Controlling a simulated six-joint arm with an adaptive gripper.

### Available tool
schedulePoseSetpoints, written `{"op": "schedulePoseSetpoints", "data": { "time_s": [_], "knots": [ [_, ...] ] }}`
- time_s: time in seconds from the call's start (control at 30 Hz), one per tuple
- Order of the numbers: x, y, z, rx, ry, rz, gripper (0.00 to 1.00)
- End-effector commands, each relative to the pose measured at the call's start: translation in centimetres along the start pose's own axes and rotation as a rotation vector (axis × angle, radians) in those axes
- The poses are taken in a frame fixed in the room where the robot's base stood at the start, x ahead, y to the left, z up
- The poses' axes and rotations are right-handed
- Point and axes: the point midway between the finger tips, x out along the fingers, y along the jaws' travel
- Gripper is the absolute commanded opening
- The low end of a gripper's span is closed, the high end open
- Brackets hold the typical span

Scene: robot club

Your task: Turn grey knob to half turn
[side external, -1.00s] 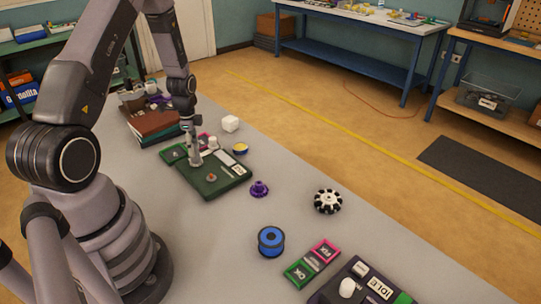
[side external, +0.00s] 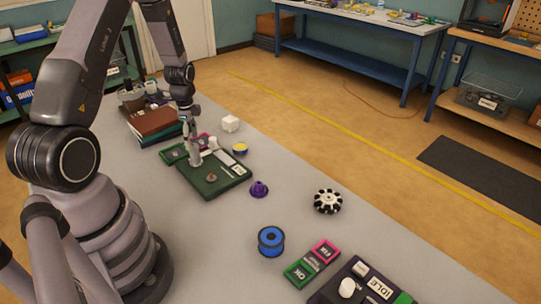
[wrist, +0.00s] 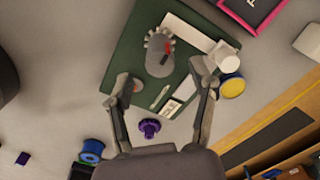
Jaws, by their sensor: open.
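A green panel (wrist: 125,60) lies under my gripper in the wrist view; it also shows on the table in the side view (side external: 225,190). In the wrist view the knob appears just above the gap between the fingertips; no contact shows. In the side view my gripper (side external: 195,157) is low over the panel, and I cannot pick out the knob clearly there.
A white cylinder (wrist: 223,56) and a yellow round piece (wrist: 231,86) sit close to the right finger. A purple piece (side external: 259,189), a blue spool (side external: 270,241) and a black-and-white wheel (side external: 328,201) stand on the table. Stacked books (side external: 153,123) lie behind.

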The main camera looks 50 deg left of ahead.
Motion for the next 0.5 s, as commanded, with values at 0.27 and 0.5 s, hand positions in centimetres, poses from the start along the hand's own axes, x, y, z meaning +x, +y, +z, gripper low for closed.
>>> {"op": "schedulePoseSetpoints", "data": {
  "time_s": [0.27,0.5],
  "knots": [
    [-6.2,-0.1,0.0,0.000,0.001,-0.005,0.58],
    [-8.8,0.0,0.0,-0.001,0.000,0.000,0.58]
  ]
}}
